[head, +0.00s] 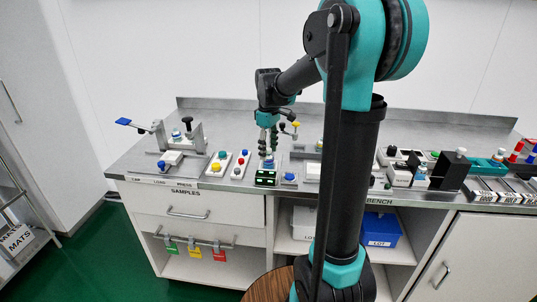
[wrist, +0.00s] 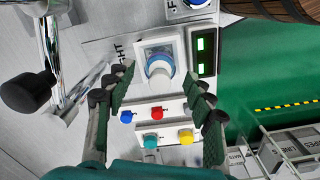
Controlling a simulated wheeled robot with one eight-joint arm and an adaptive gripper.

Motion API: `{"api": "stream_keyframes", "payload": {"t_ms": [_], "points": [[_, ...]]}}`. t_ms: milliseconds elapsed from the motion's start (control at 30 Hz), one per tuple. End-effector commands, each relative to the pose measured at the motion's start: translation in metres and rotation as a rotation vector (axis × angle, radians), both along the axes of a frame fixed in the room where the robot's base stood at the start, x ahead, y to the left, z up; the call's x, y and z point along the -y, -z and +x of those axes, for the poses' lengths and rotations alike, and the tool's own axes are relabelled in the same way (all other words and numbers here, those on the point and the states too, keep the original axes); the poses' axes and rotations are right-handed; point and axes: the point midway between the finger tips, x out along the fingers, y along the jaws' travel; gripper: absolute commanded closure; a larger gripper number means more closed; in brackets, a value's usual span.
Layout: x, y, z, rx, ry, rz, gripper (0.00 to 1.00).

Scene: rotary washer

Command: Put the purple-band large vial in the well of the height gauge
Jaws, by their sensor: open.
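A vial with a pale top and a bluish-purple band (wrist: 159,66) stands in a white square-topped fixture (wrist: 178,46) in the wrist view. The fixture has a dark panel with two green displays (wrist: 205,55) beside it, and a label ending in "HT" is partly visible. In the head view the display unit (head: 265,178) sits below my gripper (head: 268,140), with a bluish band (head: 268,164) just above it. My gripper is open, and in the wrist view its fingers (wrist: 160,82) lie on either side of the vial. Finger contact and seating depth cannot be told.
Button boxes with blue and red (head: 240,164) and teal and yellow buttons (head: 218,164) stand to the left. A press with a lever (head: 188,137) is farther left. A black-knobbed lever (wrist: 28,91) shows in the wrist view. Racks and blocks (head: 420,172) crowd the right bench.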

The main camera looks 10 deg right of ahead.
Motion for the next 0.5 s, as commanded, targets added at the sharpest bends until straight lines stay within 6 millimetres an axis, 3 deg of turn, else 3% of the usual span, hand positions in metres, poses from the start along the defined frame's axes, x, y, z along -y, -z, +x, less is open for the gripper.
{"api": "stream_keyframes", "payload": {"t_ms": [300,500], "points": [[0.000,-0.064,0.000,0.000,0.000,0.000,0.46],[0.000,-0.091,0.000,0.000,0.000,0.000,0.46]]}}
